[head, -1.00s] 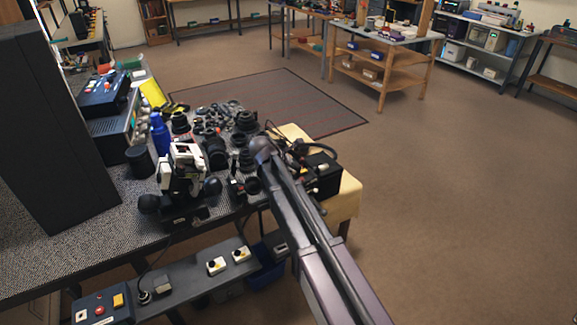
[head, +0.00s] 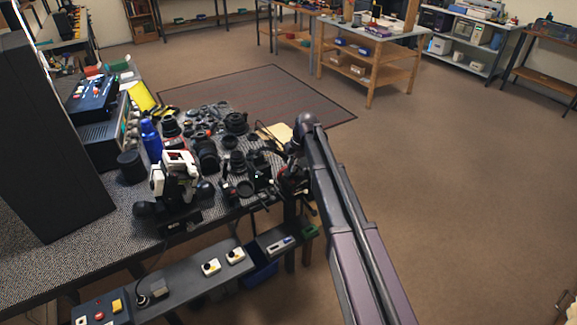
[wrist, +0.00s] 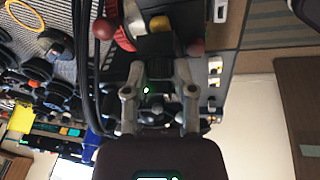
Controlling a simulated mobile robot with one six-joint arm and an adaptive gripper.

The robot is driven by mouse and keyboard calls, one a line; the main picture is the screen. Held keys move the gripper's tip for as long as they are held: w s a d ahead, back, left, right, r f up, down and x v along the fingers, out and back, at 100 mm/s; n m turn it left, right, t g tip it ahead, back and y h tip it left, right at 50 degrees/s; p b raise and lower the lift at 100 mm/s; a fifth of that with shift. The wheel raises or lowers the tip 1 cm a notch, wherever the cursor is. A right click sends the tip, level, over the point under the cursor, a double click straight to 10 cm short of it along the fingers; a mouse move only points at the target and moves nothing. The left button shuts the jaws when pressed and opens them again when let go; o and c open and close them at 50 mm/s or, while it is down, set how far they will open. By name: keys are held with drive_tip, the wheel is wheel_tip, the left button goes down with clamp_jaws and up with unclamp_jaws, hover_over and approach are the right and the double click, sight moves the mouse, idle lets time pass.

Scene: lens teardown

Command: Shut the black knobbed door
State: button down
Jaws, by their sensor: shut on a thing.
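My gripper (wrist: 160,76) shows in the wrist view with its two grey fingers on either side of a dark part (wrist: 161,106). It is shut on this part, which I cannot clearly make out. In the head view my gripper is low at the right end of the workbench, mostly hidden behind my own arm. I cannot pick out the black knobbed door with certainty in either view; dark parts crowd around the gripper.
The workbench (head: 75,245) holds camera lenses, a blue bottle (head: 151,140) and a black-and-white device (head: 175,178). A panel with switches (head: 180,280) runs below its front edge. Red knobs (wrist: 104,28) are close in the wrist view. The floor to the right is clear.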

sight(298, 173)
drive_tip(key=d+f+g+y+b, duration=0.1)
drive_tip(key=b, duration=0.1)
drive_tip(key=w+d+g+y+b, duration=0.1)
drive_tip(key=y, duration=0.1)
drive_tip(key=shift+w+f+b, duration=0.15)
drive_tip(key=shift+f+b, duration=0.25)
drive_tip(key=shift+w+d+f+m+g+y+b, duration=0.15)
drive_tip(key=shift+g+y+b, duration=0.15)
drive_tip(key=shift+y+b, duration=0.2)
drive_tip(key=shift+s+f+m+g+y+b, duration=0.15)
drive_tip(key=shift+g+y+b, duration=0.15)
drive_tip(key=shift+y+b, duration=0.15)
drive_tip(key=shift+w+r, duration=0.1)
drive_tip(key=shift+b, duration=0.3)
drive_tip(key=shift+c, duration=2.2)
unclamp_jaws()
drive_tip(key=shift+y, duration=0.25)
drive_tip(key=shift+r+p, duration=0.25)
drive_tip(key=shift+p, duration=0.15)
